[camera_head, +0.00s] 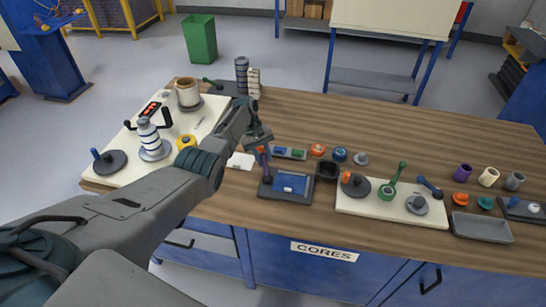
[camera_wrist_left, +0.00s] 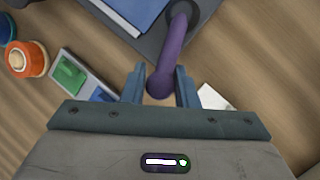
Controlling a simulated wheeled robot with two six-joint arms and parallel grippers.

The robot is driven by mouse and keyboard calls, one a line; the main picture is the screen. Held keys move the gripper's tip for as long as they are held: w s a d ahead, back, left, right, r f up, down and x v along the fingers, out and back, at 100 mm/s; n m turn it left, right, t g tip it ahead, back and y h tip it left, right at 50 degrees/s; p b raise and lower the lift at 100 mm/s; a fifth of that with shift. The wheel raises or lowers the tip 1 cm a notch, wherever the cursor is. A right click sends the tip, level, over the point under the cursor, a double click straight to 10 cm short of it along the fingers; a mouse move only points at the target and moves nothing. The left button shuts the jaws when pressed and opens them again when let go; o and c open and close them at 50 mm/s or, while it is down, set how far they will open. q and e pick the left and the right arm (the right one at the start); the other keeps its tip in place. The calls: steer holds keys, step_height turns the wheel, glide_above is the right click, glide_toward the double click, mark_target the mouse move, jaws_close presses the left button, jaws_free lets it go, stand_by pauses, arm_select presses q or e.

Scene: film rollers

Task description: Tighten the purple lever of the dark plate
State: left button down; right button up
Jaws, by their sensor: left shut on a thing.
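The dark plate (camera_head: 298,193) lies near the front edge of the wooden table, with a blue rectangle on its top. It also shows at the top of the left wrist view (camera_wrist_left: 183,45). The purple lever (camera_head: 266,168) stands at the plate's left side; in the left wrist view the purple lever (camera_wrist_left: 176,52) bends down to a rounded end between my fingers. My left gripper (camera_head: 264,151) is above the plate's left edge. In the left wrist view my left gripper (camera_wrist_left: 161,88) is shut on the lever's end. My right gripper is not in view.
A grey tray with blue and green pieces (camera_head: 289,153) lies behind the plate. A black cup (camera_head: 327,168) and a cream board (camera_head: 390,205) with a green lever stand to the right. Another cream board (camera_head: 120,168) is at left. Bare wood lies behind these.

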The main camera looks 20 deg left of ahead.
arm_select(q)
steer(key=shift+w+d+r, duration=0.1)
steer(key=shift+d, duration=0.05)
stand_by(0.3)
steer(key=c, duration=1.2)
jaws_free()
steer(key=b+v, duration=0.2)
steer(key=v, duration=0.8)
steer(key=shift+r, duration=0.35)
steer(key=shift+w, duration=0.1)
